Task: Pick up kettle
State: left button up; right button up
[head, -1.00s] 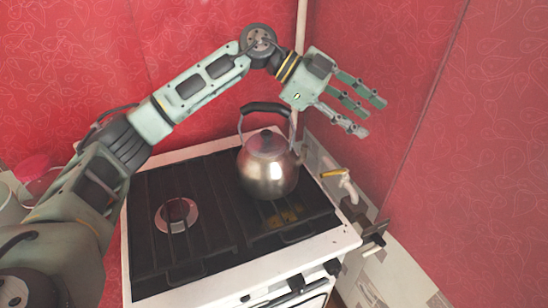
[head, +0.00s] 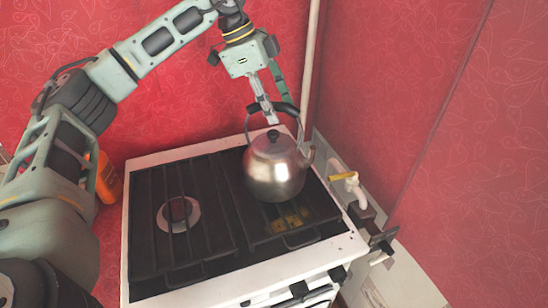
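The kettle (head: 275,168) is a shiny metal pot with a dark lid knob and an upright hoop handle with a black grip (head: 287,109). It stands upright on the right side of the stove top, its spout toward the right. My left gripper (head: 275,106) points down from above at the handle, its fingers apart. One finger overlaps the handle in front, and another shows behind the grip. I cannot tell whether they touch it. My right gripper is out of view.
The stove (head: 335,248) has black grates, with a bare burner (head: 178,214) left of the kettle. A yellow-handled gas tap (head: 345,177) and pipe are right of the stove. An orange bottle (head: 107,180) stands at left, partly behind my arm. Red walls close the back and right.

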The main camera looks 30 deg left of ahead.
pick_arm(q)
jog(key=shift+w+d+f, duration=0.15)
jog(key=shift+d+f, duration=0.1)
jog(key=shift+f, duration=0.2)
jog(key=shift+c, duration=0.2)
grip_shut()
jog(key=shift+r, duration=0.15)
dwell(0.3)
